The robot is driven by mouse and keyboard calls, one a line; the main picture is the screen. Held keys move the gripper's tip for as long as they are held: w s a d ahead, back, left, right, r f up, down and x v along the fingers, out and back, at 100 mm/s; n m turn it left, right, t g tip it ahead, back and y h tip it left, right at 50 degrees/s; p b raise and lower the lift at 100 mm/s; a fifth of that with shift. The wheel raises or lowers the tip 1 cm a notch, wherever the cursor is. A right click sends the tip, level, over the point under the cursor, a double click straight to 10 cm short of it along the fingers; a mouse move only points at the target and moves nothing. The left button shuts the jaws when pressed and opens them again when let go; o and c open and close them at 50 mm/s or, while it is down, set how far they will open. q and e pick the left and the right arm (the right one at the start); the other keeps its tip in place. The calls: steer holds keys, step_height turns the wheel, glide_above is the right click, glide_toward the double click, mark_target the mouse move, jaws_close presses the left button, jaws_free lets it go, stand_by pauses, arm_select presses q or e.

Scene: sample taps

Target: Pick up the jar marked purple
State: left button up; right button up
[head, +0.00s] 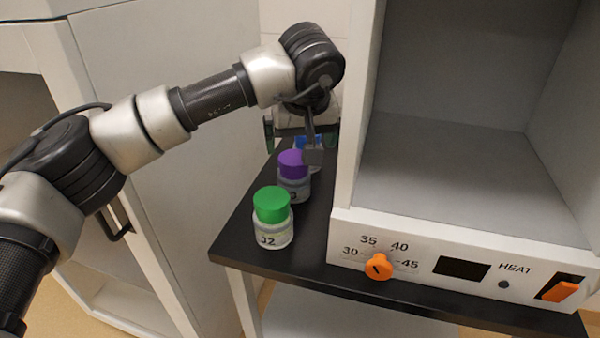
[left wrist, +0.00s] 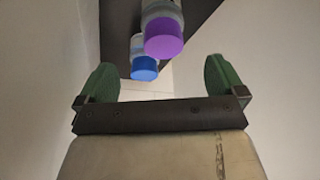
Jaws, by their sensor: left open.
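The jar with the purple lid (head: 293,164) stands upright on the black shelf top, in the middle of a row of three jars. My left gripper (head: 301,134) is at the far end of the row, behind the purple-lidded jar. In the left wrist view its two green-padded fingers (left wrist: 160,80) are wide apart with nothing held between them. My right gripper is in neither view.
A green-lidded jar (head: 273,218) marked J2 stands in front. A blue-lidded jar (left wrist: 145,69) stands behind, mostly hidden in the head view. A heater cabinet (head: 350,150) with an orange dial rises close on the right. The black top's left edge (head: 235,222) is near the jars.

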mark_target(294, 159)
arm_select(q)
steer(key=x, duration=0.5)
steer(key=shift+w+b, duration=0.3)
steer(key=shift+b, duration=0.05)
steer(key=x, duration=0.5)
steer(key=shift+w+a+f+b, duration=0.25)
steer(key=shift+w+b, duration=0.1)
steer(key=shift+w, duration=0.15)
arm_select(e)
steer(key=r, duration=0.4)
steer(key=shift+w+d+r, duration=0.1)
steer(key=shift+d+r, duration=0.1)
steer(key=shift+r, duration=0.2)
arm_select(q)
steer(key=shift+c, duration=0.4)
steer(key=shift+r, duration=0.1)
steer(key=c, duration=1.3)
